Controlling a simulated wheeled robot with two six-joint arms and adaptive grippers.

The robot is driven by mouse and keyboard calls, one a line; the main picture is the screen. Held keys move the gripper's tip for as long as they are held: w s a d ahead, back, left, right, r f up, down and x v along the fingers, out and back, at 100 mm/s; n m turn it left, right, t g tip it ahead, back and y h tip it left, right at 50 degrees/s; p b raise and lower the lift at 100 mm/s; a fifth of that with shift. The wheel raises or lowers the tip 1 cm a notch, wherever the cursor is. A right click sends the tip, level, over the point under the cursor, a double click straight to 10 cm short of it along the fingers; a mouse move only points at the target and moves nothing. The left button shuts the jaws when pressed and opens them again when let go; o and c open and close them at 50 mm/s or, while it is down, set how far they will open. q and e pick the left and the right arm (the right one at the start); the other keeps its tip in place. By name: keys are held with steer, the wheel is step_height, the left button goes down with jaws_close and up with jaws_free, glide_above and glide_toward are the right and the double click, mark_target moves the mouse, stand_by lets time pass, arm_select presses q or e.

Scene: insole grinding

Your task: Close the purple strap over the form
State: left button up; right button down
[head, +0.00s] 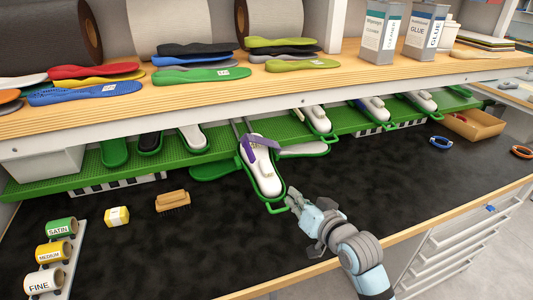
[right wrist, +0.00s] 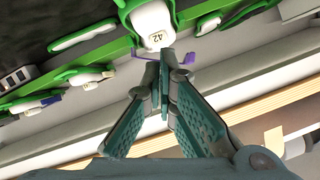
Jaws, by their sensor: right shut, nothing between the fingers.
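A white form (head: 266,180) lies in a green frame (head: 275,209) that juts out from the green rack over the dark bench. The purple strap (head: 250,144) is at the form's far end, with a part angled up to the left; I cannot tell whether it is fastened. In the right wrist view the form (right wrist: 154,20), marked 42, shows beyond the fingers, with purple strap (right wrist: 189,54) beside the fingertips. My right gripper (head: 291,199) is shut and empty, just right of the form's near end. My left gripper is out of view.
The green rack (head: 345,122) holds other forms under the wooden shelf (head: 200,98). A brush (head: 173,201), a yellow block (head: 117,216) and labelled rolls (head: 54,253) stand at left. A wooden tray (head: 473,126) is at right. The bench front is clear.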

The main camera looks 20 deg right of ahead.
steer(key=w+r+m+t, duration=0.1)
steer(key=w+r+t, duration=0.2)
steer(key=w+r, duration=0.35)
steer(key=shift+y, duration=0.4)
steer(key=w+a, duration=0.1)
steer(key=w, duration=0.1)
steer(key=w+a+f, duration=0.1)
steer(key=w, duration=0.2)
steer(key=w+a+f, duration=0.1)
steer(key=w, duration=0.1)
steer(key=shift+w+a, duration=0.35)
steer(key=shift+w, duration=0.05)
